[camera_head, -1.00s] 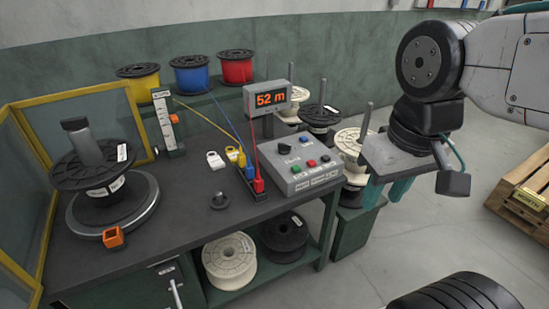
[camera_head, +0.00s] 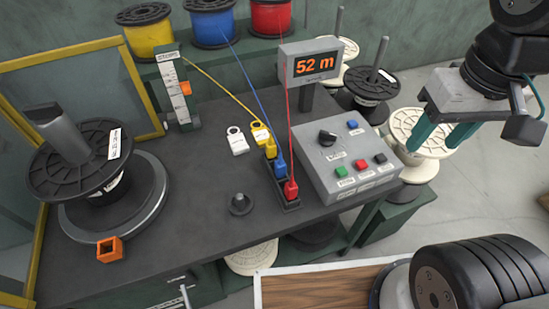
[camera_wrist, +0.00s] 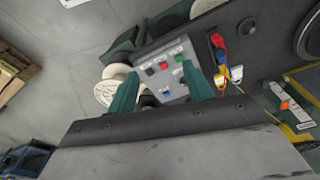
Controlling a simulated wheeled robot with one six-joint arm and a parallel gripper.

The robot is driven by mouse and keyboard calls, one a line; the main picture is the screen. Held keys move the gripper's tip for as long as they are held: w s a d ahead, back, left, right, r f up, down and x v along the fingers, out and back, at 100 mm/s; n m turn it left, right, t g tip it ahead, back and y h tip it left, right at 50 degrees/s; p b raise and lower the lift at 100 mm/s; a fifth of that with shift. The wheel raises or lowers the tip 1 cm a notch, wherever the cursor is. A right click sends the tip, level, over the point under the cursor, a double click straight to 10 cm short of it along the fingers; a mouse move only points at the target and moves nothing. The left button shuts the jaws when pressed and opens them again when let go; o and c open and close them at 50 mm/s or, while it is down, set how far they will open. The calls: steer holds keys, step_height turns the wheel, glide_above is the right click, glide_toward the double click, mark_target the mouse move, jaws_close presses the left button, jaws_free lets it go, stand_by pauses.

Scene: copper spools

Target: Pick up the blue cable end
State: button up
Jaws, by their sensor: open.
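The blue cable end (camera_head: 281,166) sits in a dark narrow holder (camera_head: 292,205) on the bench, between the yellow cable end (camera_head: 270,149) and the red cable end (camera_head: 291,188). A blue cable runs from it up to the blue spool (camera_head: 213,24). My gripper (camera_head: 441,142) is open and empty at the right, above the floor side of the bench and well right of the holder. In the wrist view its two green fingers (camera_wrist: 163,92) are apart with the grey control box between and beyond them. The blue cable end (camera_wrist: 219,54) is right of the fingers there.
A grey control box (camera_head: 348,170) with buttons stands between the holder and my gripper. A display (camera_head: 313,62) reading 52 m rises behind the holder. A large spool (camera_head: 84,170) and an orange block (camera_head: 110,249) are at left. Taut yellow and red cables flank the blue one.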

steer(key=w+a+f+n, duration=0.1)
steer(key=w+a+f, duration=0.25)
steer(key=w, duration=0.45)
steer(key=n+g, duration=0.1)
steer(key=n, duration=0.1)
glide_above(280, 163)
steer(key=f, duration=1.9)
steer(key=shift+d+f, duration=0.25)
steer(key=shift+d, duration=0.15)
steer(key=f, duration=0.8)
steer(key=shift+a, duration=0.35)
steer(key=shift+r, duration=0.1)
steer(key=c, duration=1.1)
